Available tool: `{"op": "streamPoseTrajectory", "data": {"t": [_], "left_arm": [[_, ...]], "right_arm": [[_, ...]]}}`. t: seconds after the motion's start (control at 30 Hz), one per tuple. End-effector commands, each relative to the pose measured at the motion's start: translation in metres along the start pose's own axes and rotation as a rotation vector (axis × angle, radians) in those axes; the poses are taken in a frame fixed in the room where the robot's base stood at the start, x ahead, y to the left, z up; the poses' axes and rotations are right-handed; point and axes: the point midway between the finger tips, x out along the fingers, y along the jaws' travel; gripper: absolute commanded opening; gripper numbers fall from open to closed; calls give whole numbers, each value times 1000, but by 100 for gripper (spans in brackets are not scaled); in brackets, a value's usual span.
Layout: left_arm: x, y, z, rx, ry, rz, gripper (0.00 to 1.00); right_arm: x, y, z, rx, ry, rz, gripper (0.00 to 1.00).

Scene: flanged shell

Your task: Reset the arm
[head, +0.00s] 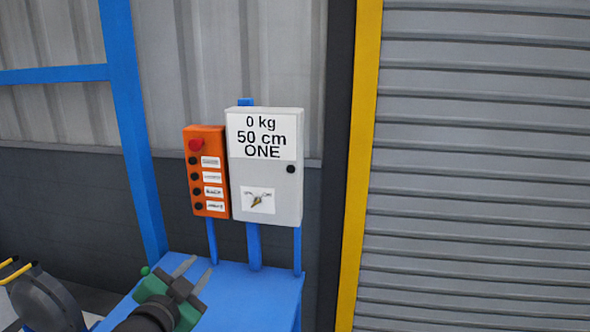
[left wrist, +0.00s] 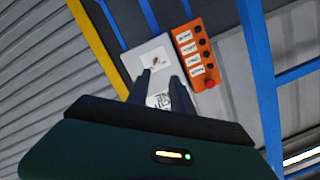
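My left gripper (head: 191,272) is low in the head view, in front of the blue stand. Its two grey fingers are spread apart with nothing between them. In the left wrist view the fingers (left wrist: 160,86) point toward the grey control box. The grey box (head: 262,207) carries a sign reading "0 kg 50 cm ONE" and a small picture label. It also shows in the left wrist view (left wrist: 133,63). An orange button panel (head: 206,148) with a red button and several dark buttons is at its left. My right gripper is not seen in either view.
The blue stand (head: 262,290) has a flat top below the boxes. A blue post (head: 135,130) rises at the left. A yellow post (head: 361,150) and a grey roller shutter (head: 480,170) are at the right. A dark rounded object with yellow handles (head: 45,300) is at lower left.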

Motion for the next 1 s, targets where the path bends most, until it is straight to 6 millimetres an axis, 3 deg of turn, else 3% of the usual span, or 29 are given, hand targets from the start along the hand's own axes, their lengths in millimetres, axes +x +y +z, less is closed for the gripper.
{"op": "streamPoseTrajectory", "data": {"t": [0.17, 0.33, 0.5, 0.6, 0.8, 1.0], "left_arm": [[-1, 35, 56, -97, -140, 41, 27], [-10, 83, 124, -222, -332, 98, 27], [-40, 150, 206, -380, -595, 170, 27], [-64, 186, 242, -459, -737, 207, 27], [-111, 241, 291, -577, -966, 262, 27], [-157, 287, 322, -671, -1166, 307, 27]], "right_arm": [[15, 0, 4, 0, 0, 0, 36], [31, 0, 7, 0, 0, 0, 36], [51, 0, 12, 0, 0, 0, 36], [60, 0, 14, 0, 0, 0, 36], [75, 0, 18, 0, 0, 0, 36], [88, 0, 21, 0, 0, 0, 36]]}}
